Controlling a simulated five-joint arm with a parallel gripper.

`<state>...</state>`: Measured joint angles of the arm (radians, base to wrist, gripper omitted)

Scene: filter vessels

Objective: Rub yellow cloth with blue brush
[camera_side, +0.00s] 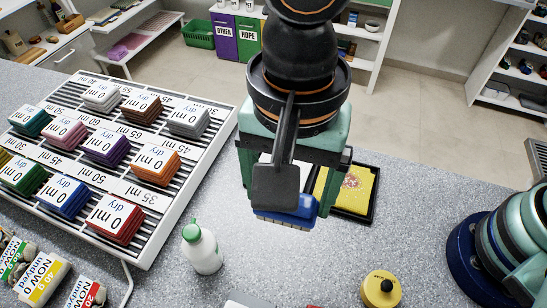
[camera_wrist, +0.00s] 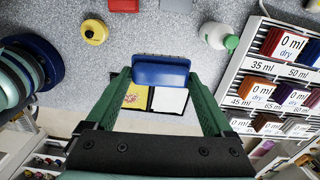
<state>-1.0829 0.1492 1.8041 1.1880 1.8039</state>
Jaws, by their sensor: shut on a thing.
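My gripper (camera_side: 285,196) is shut on the blue brush (camera_side: 292,211); in the wrist view the brush (camera_wrist: 160,72) sits between the two green fingers. Short pale bristles show along its lower edge in the side view. The yellow cloth (camera_side: 360,188) has a reddish mark and lies in a black-rimmed tray behind and to the right of the brush. In the wrist view the cloth (camera_wrist: 136,97) shows beside a white panel (camera_wrist: 170,100), partly hidden by the brush and gripper. The brush appears held above the counter, apart from the cloth; its exact height is hard to tell.
A white slatted rack (camera_side: 190,190) with several labelled cloth stacks fills the left. A white bottle with a green cap (camera_side: 200,250) stands near it. A yellow round container (camera_side: 380,289) is at the front right.

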